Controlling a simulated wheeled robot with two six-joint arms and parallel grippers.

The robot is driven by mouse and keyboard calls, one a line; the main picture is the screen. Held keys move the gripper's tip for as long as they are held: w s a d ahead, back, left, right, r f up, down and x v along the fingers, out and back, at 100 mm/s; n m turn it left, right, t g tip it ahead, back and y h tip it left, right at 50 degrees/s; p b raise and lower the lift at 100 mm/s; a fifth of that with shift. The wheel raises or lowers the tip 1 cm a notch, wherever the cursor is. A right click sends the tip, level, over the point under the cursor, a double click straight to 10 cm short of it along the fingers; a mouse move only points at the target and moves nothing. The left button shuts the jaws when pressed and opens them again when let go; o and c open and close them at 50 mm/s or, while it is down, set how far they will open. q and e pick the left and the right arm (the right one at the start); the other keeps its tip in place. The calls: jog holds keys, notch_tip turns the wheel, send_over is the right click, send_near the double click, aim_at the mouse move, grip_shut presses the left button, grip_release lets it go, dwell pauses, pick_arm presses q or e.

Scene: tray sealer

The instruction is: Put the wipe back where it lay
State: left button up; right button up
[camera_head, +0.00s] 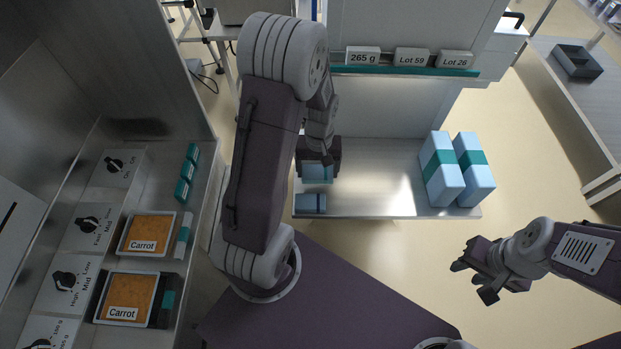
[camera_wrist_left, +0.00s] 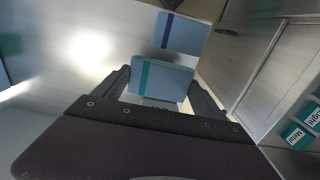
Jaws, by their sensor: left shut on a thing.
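A light-blue wipe with a teal stripe (camera_head: 317,173) is between the fingers of my left gripper (camera_head: 319,164), which is shut on it over the left end of the metal shelf (camera_head: 375,190). In the left wrist view the same wipe (camera_wrist_left: 158,80) sits between the two dark fingers. I cannot tell whether it touches the shelf. A second light-blue wipe with a navy stripe (camera_head: 311,203) lies at the shelf's front left corner, just in front of the held one; it also shows in the left wrist view (camera_wrist_left: 181,34). My right gripper (camera_head: 473,276) is open and empty over the floor.
Blue boxes with teal bands (camera_head: 443,168) stand at the shelf's right end. The shelf's middle is bare. Label blocks (camera_head: 411,57) stand on a ledge behind. At left, a counter holds knobs and two carrot trays (camera_head: 128,298).

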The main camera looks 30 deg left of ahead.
aim_at(311, 177)
pick_arm(q)
jog(key=shift+s+a+f, duration=0.1)
jog(key=shift+a+f, duration=0.25)
jog(key=shift+a, duration=0.25)
jog(key=shift+s+a+f, duration=0.1)
jog(key=shift+a+f, duration=0.25)
jog(key=shift+a, duration=0.2)
notch_tip(311, 177, down, 4)
jog(key=shift+r+b, duration=0.15)
jog(key=shift+b, duration=0.35)
jog(key=shift+w, duration=0.15)
